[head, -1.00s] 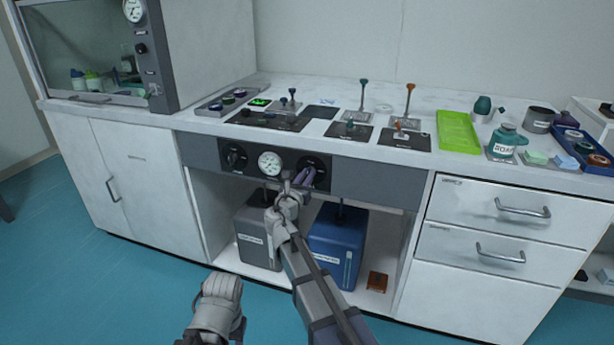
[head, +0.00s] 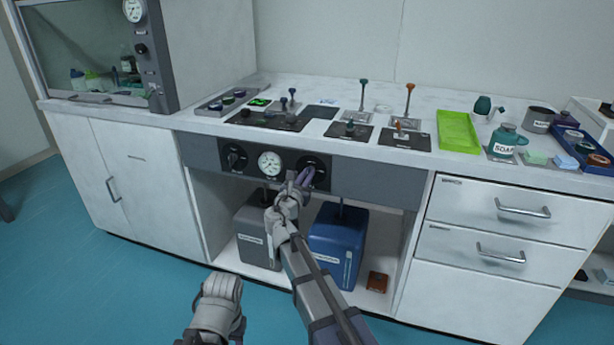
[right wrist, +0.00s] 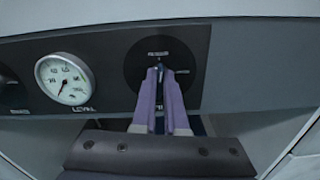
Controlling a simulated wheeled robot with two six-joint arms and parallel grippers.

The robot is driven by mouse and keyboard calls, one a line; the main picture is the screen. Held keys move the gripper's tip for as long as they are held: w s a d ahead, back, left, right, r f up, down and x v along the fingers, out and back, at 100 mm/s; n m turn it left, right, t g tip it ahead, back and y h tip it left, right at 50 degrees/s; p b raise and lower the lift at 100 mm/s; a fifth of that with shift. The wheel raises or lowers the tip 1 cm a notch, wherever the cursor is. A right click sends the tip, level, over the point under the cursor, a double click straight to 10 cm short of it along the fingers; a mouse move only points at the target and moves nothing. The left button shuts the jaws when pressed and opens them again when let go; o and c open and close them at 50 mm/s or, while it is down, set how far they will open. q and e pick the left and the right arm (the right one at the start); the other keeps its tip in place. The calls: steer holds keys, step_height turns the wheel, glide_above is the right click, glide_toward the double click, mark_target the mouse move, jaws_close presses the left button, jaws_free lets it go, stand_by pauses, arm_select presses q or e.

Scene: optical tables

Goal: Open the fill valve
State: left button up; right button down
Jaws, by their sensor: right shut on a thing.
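A dark panel under the counter carries a left knob (head: 234,157), a round white gauge (head: 270,163) and a right round dial with a knob (head: 318,164). In the right wrist view the gauge (right wrist: 65,79) reads "LEVEL". The right knob's thin handle (right wrist: 160,70) stands upright between my purple fingers. My right gripper (head: 309,173) reaches the right dial and is shut on this handle; it also shows in the right wrist view (right wrist: 160,84). The label below the dial is mostly hidden by the fingers. Part of my left arm shows at the bottom; its fingers are out of view.
A grey container (head: 258,238) and a blue container (head: 337,243) stand on the open shelf below the panel. Drawers with bar handles (head: 523,208) are on the right. Levers, a green tray (head: 459,131) and a soap bottle (head: 507,142) stand on the counter above.

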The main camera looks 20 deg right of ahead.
steer(key=shift+s+d+f+m, duration=0.1)
steer(key=shift+f+m, duration=0.05)
steer(key=shift+m, duration=3.8)
steer(key=shift+s+f+m, duration=0.1)
steer(key=shift+m, duration=4.15)
steer(key=c, duration=1)
jaws_free()
steer(key=shift+o, duration=0.2)
steer(key=v, duration=0.7)
steer(key=shift+s+a, duration=0.25)
steer(key=shift+s, duration=0.05)
